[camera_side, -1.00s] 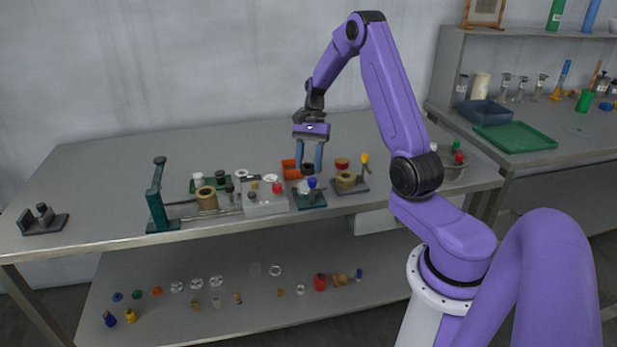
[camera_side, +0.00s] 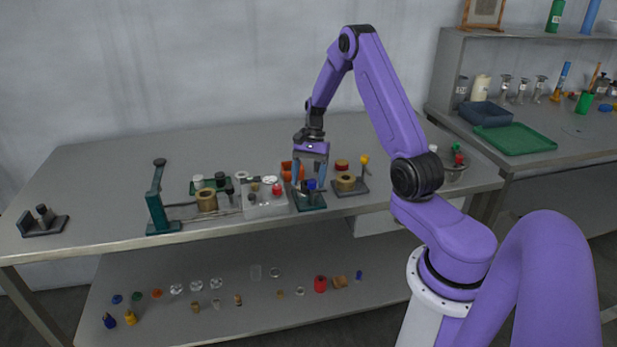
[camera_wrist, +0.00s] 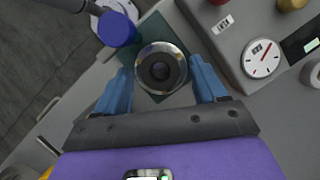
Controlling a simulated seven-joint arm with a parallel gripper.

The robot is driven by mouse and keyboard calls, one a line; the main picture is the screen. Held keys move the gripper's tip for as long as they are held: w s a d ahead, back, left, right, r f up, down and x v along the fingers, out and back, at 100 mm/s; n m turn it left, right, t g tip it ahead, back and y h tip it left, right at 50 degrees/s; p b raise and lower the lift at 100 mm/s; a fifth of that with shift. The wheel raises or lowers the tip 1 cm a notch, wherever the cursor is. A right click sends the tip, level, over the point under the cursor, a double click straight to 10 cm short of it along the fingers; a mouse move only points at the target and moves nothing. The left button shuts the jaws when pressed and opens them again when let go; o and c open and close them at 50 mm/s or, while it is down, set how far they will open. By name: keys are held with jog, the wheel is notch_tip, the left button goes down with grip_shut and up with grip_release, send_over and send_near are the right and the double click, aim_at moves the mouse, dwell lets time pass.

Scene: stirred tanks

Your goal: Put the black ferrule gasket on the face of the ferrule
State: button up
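The ferrule (camera_wrist: 160,45) shows in the wrist view as a round part with a bright metal rim, on a teal stand (camera_side: 312,204). The black gasket (camera_wrist: 146,66) appears as a dark ring within that rim, around a darker centre; it looks roughly centred and flat. My gripper (camera_wrist: 162,72) is open, with its blue fingers on either side of the ferrule and a visible gap to each side. In the side view my gripper (camera_side: 310,184) is low over the teal stand, and its fingers partly hide the ferrule and gasket.
A blue knob (camera_wrist: 117,28) stands close beside the ferrule. A grey box with a dial (camera_wrist: 262,58) is close on the other side. The table's back is clear.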

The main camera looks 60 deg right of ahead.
jog(key=v, duration=1.1)
jog(key=a+r+n+g+h, duration=0.1)
jog(key=a+r+n, duration=0.15)
jog(key=a, duration=0.45)
jog(key=a+r+n+h, duration=0.1)
jog(key=a+n, duration=0.3)
jog(key=a, duration=0.2)
jog(key=s+a+r+n+t+h, duration=0.1)
jog(key=s+a+r+n+h, duration=0.1)
jog(key=s+a+n, duration=1.25)
jog(key=s+a+f+n+t, duration=0.1)
jog(key=s+n, duration=0.5)
jog(key=s, duration=0.7)
jog(key=shift+s+a+f, duration=0.15)
jog(key=shift+a+f, duration=0.1)
jog(key=shift+a, duration=0.25)
